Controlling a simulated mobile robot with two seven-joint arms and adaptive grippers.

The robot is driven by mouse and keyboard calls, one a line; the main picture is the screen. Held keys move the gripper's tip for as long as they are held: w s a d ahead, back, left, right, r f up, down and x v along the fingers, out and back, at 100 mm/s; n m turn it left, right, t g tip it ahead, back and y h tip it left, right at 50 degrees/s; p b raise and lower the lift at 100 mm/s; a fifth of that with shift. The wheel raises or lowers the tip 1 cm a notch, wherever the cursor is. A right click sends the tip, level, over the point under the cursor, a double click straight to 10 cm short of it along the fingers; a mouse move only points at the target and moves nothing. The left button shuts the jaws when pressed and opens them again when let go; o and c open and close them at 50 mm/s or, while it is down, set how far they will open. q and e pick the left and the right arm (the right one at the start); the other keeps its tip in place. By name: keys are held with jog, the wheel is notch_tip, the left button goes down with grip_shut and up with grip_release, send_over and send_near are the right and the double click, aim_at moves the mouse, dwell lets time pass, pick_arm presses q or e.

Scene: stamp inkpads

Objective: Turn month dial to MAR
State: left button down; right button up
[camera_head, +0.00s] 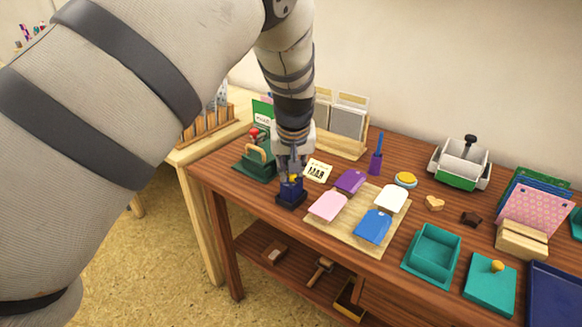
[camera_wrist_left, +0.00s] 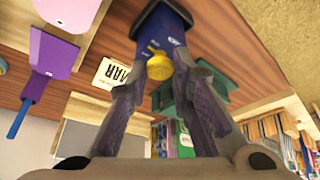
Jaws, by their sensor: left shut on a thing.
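The dark blue dial stamp (camera_head: 290,194) stands upright on its dark base at the table's left front; it also shows in the left wrist view (camera_wrist_left: 166,28). Its yellow dial (camera_wrist_left: 158,66) is between the fingertips of my left gripper (camera_wrist_left: 159,70), which is shut on it. In the head view my left gripper (camera_head: 291,164) comes down on the stamp from above and hides most of the dial. Small pale marks show on the blue body, but I cannot read the dial's month. A cream card (camera_wrist_left: 112,74) reading MAR stands close by; it shows too in the head view (camera_head: 318,170). My right gripper is not in view.
A green stamp rack (camera_head: 256,165) stands left of the stamp. A wooden board (camera_head: 340,235) with several coloured tags lies to its right. A purple pen cup (camera_head: 375,162) and a wooden card holder (camera_head: 342,146) are behind. Teal boxes (camera_head: 432,254) stand farther right.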

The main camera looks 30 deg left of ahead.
pick_arm(q)
jog(key=n, duration=0.2)
jog(key=n+g+y+b, duration=0.1)
jog(key=shift+w+d+f+n, duration=0.1)
jog(key=shift+f+n, duration=0.15)
jog(key=shift+n, duration=0.05)
jog(key=shift+w+d+r+n+g+y+b, duration=0.1)
jog(key=shift+n+g+y+b, duration=0.35)
jog(key=shift+n, duration=1.25)
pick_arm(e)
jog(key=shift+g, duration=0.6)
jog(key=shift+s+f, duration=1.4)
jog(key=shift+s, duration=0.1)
pick_arm(q)
jog(key=shift+g, duration=0.25)
jog(key=c, duration=1.4)
grip_release()
jog(key=shift+r, duration=0.1)
jog(key=v, duration=1.2)
